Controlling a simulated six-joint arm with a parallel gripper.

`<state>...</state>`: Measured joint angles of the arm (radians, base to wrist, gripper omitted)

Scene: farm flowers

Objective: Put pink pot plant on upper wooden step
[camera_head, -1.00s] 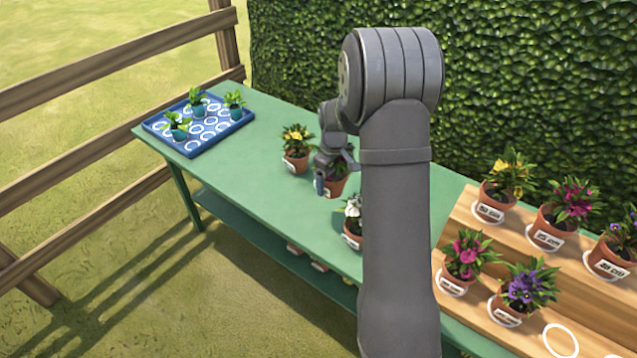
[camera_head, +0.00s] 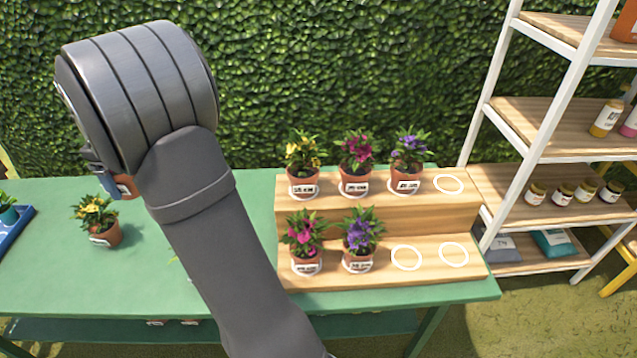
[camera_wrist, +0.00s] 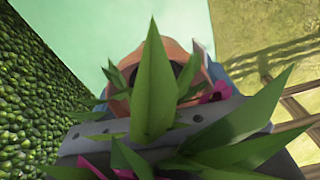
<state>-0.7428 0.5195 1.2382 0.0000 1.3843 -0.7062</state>
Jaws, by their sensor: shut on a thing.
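My gripper (camera_head: 108,181) is mostly hidden behind my arm at the left of the head view. It is shut on a terracotta pot (camera_head: 126,187), of which only a small part shows there. In the wrist view, green leaves and pink petals (camera_wrist: 216,92) of the held pot plant fill the middle, with the orange pot rim (camera_wrist: 178,48) behind them. The upper wooden step (camera_head: 331,203) carries a yellow, a magenta and a purple plant in a row. A white ring (camera_head: 448,184) at its right end is empty.
The lower step (camera_head: 373,280) holds a pink plant (camera_head: 305,238) and a purple plant (camera_head: 360,238), with two empty rings at right. A yellow plant (camera_head: 95,218) stands on the green table (camera_head: 60,270). A white shelf rack (camera_head: 540,150) is at right, a hedge behind.

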